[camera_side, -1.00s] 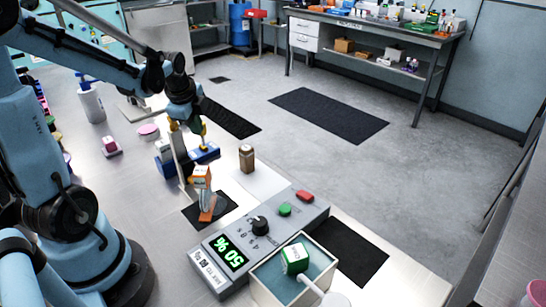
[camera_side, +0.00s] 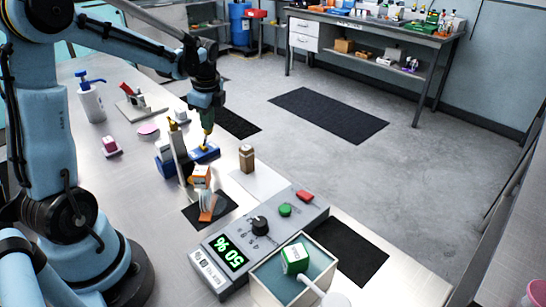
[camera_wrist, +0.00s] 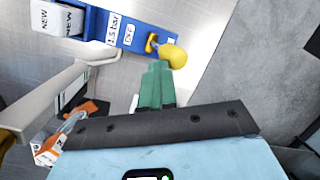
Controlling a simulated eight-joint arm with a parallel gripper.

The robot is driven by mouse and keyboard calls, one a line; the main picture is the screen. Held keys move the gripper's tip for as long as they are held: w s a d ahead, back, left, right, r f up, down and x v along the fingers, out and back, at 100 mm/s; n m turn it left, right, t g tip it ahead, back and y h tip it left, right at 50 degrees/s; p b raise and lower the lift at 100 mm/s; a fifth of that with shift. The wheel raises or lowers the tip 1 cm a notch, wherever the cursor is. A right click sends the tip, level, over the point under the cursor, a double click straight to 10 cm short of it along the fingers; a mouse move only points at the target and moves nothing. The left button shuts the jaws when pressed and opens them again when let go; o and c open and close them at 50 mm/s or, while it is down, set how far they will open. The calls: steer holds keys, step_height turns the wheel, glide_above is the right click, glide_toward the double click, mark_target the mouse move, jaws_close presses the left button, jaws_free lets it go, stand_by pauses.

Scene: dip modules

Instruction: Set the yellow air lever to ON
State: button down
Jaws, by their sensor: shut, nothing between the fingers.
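The blue air unit (camera_wrist: 100,22) carries labels reading "1.5 bar" and "OFF" in the wrist view. The yellow lever (camera_wrist: 172,54) sticks out at its right end, beside the OFF label; no ON label is visible. In the side view the blue unit (camera_side: 207,155) lies on the bench, with a small yellow part on top below my gripper. My gripper (camera_wrist: 158,72) has its green fingers closed together and empty, their tips close to the yellow knob; I cannot tell whether they touch. In the side view my gripper (camera_side: 207,128) points down above the blue unit.
A pale upright bar (camera_side: 178,146) stands just left of the blue unit.

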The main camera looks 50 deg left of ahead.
steer(key=shift+s, duration=0.1)
steer(key=shift+s+f, duration=0.15)
steer(key=shift+s, duration=0.55)
steer(key=v, duration=1)
steer(key=s+d+f+n+t+h, duration=0.1)
steer(key=s+d+f+n+t, duration=0.1)
steer(key=d+n, duration=0.4)
steer(key=s+d+f+n+t+h, duration=0.1)
steer(key=d+n+t, duration=0.4)
steer(key=d, duration=0.8)
steer(key=shift+s+f+n, duration=0.5)
steer(key=shift+s+f, duration=0.4)
steer(key=shift+s, duration=0.2)
